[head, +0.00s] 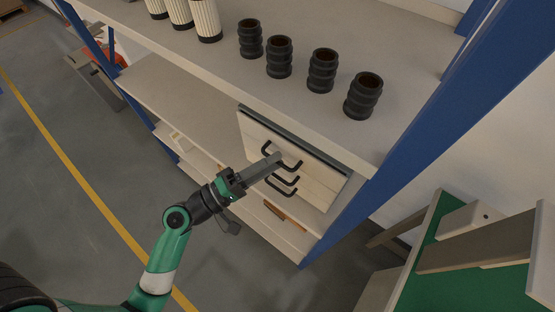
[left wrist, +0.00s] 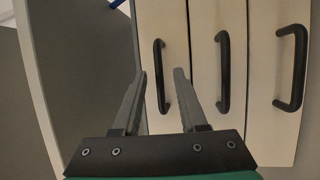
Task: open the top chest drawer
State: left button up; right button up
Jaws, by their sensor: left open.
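The chest (head: 318,178) is a pale wooden unit with a dark top edge, standing on a shelf under the upper board. Its drawers have black bow handles. The top handle (head: 291,161) is partly hidden by my left gripper (head: 273,160), which reaches in from the left. In the left wrist view, the same handle (left wrist: 161,76) appears between the fingertips of my open left gripper (left wrist: 160,76). I cannot tell whether the fingers touch it. The middle handle (left wrist: 223,72) and lower handle (left wrist: 291,67) lie to its right. All drawers look closed. My right gripper is out of view.
Several black ribbed cylinders (head: 322,70) and cream ribbed cylinders (head: 206,20) stand on the upper shelf (head: 225,72) above the chest. A blue post (head: 440,95) rises right of it. A green board (head: 430,245) stands at right. Open floor (head: 60,190) lies left.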

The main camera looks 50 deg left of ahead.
pick_arm(q)
jog(key=shift+s, duration=0.1)
jog(key=shift+c, duration=0.4)
grip_shut()
dwell(0.8)
